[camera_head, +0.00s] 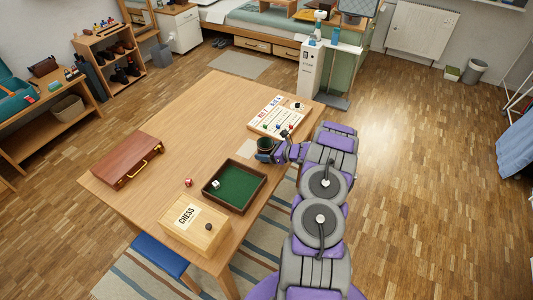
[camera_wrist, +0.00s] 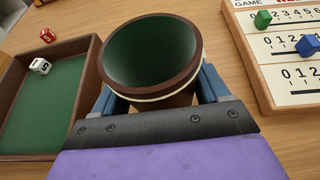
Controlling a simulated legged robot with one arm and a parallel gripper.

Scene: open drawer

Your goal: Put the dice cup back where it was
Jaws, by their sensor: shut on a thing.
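The dice cup (camera_wrist: 150,55) is brown with a green inside and a pale band below its rim. It fills the middle of the wrist view, its mouth facing the camera. My gripper (camera_wrist: 155,100) is shut on it, with a blue finger on each side. In the head view the dark cup (camera_head: 264,144) shows at the end of my gripper (camera_head: 270,152), between the dice tray and the scoreboard. I cannot tell whether the cup touches the table.
The green-lined dice tray (camera_head: 262,181) holds a white die (camera_head: 216,184); a red die (camera_head: 188,182) lies outside it. The scoreboard (camera_head: 258,128) with small coloured cubes is beyond the cup. A chess box (camera_head: 182,240) and brown case (camera_head: 124,161) stand left. The table's far left part is clear.

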